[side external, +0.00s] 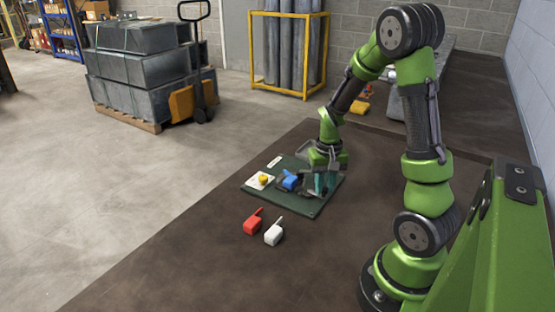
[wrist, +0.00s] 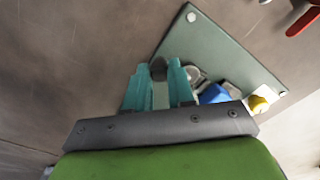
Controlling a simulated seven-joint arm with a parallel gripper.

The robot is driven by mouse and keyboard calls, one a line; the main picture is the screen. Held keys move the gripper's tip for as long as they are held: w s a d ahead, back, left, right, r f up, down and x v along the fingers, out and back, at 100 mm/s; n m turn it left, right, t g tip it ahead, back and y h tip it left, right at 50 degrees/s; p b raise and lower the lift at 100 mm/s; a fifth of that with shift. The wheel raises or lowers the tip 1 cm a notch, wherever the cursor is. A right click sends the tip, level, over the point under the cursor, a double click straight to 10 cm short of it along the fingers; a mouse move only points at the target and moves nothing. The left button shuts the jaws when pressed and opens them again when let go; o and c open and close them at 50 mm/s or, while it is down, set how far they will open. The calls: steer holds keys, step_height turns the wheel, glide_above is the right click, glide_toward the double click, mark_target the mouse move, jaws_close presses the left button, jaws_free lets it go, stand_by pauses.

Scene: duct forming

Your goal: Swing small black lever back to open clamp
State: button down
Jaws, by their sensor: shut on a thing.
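My gripper (side external: 321,184) is low over the right part of a dark green board (side external: 312,209). In the wrist view its two teal fingers (wrist: 159,78) are shut on a small dark rounded piece (wrist: 158,67), which looks like the black lever's end. The rest of the lever and most of the clamp are hidden by the fingers and gripper body. A grey metal part (wrist: 194,74), perhaps of the clamp, shows just right of the fingers. I cannot tell the lever's angle.
On the board, left of my gripper, are a blue part (side external: 291,180) and a yellow button on a white plate (side external: 255,183). A red-handled piece (side external: 252,223) and a white one (side external: 274,233) lie in front of the board.

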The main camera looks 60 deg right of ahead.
mark_target(325, 187)
steer(key=shift+d+n, duration=0.2)
steer(key=shift+n, duration=0.1)
stand_by(0.4)
steer(key=c, duration=1)
jaws_free()
steer(key=shift+o, duration=0.2)
step_height(325, 187, up, 17)
steer(key=shift+f, duration=0.1)
steer(key=s+a+r+n+t+y, duration=0.1)
steer(key=a+n+t, duration=0.1)
steer(key=a, duration=0.9)
steer(key=s+a+r+n+t+y, duration=0.1)
steer(key=a+t, duration=0.4)
steer(key=a, duration=0.6)
steer(key=shift+s+r+n, duration=0.3)
steer(key=shift+r+n, duration=0.15)
steer(key=shift+n, duration=0.45)
